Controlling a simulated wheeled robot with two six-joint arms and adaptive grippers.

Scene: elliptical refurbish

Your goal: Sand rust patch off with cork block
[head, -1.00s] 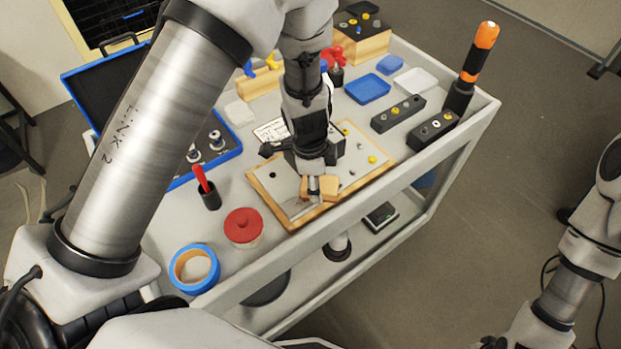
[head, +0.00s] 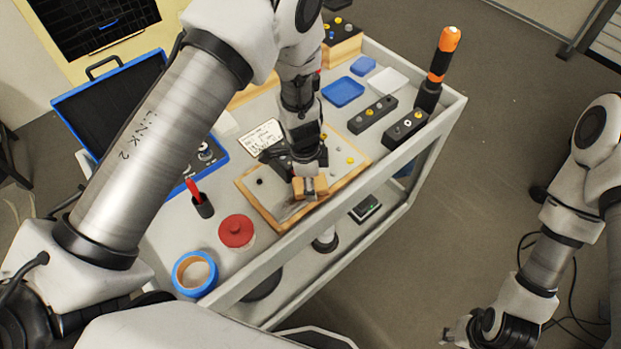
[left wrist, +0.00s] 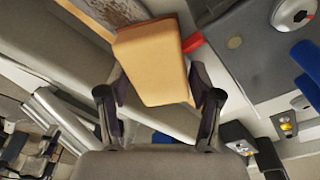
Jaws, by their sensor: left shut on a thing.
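A tan cork block (left wrist: 150,62) sits between the two fingers of my left gripper (left wrist: 158,120), which is shut on it. In the head view the block (head: 320,186) is low over the front part of a metal plate on a wooden board (head: 256,205). I cannot tell whether it touches the plate. A dark brown rust patch (left wrist: 118,10) shows beside the block in the left wrist view. In the head view it is a brownish smear (head: 291,209), partly hidden by the gripper. My right gripper (head: 455,335) is low at the right, off the cart; its fingers are unclear.

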